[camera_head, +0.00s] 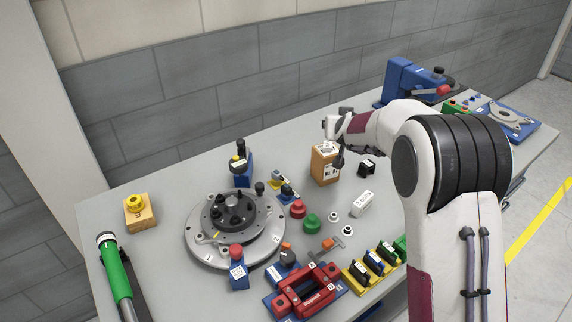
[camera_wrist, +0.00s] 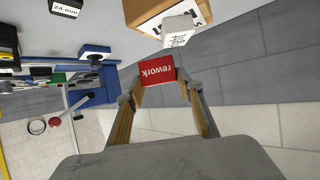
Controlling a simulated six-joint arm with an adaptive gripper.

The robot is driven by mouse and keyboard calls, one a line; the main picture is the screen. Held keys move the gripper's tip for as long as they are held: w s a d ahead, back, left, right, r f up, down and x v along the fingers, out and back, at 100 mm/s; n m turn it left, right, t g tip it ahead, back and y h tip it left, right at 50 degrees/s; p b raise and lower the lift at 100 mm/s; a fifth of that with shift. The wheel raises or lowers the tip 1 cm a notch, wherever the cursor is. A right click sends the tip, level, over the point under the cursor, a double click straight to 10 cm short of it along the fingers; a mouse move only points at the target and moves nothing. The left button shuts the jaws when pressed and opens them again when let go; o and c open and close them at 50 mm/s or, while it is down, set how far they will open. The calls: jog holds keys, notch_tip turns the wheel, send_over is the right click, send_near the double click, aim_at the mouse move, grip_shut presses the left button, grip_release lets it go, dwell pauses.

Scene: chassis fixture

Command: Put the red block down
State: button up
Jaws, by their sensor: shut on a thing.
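The red block (camera_wrist: 157,70), labelled "rework", is between the fingertips of my gripper (camera_wrist: 160,82) in the wrist view. My gripper is shut on it. In the head view, my gripper (camera_head: 341,140) is at the upper part of the tan box (camera_head: 323,170), toward the back of the table. I cannot make out the red block in the head view; the gripper and arm seem to hide it. A white labelled block (camera_wrist: 180,30) shows by the tan box (camera_wrist: 140,12) in the wrist view, close to the red block. Whether they touch, I cannot tell.
A small black block (camera_head: 367,168) and a white labelled block (camera_head: 362,204) lie right of the tan box. Red (camera_head: 298,209) and green (camera_head: 312,224) knobs stand in front. A round fixture (camera_head: 234,222) is at left, a blue vise (camera_head: 412,82) at back right.

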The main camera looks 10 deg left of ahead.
jog(key=s+a+f+n+y, duration=0.1)
jog(key=s+a+f, duration=0.1)
jog(key=a, duration=1.2)
jog(key=shift+s+a+f, duration=0.15)
jog(key=shift+a, duration=0.1)
jog(key=shift+f, duration=0.1)
jog(key=shift+f, duration=3.05)
jog(key=shift+f, duration=1.85)
jog(key=shift+f, duration=0.1)
jog(key=o, duration=0.9)
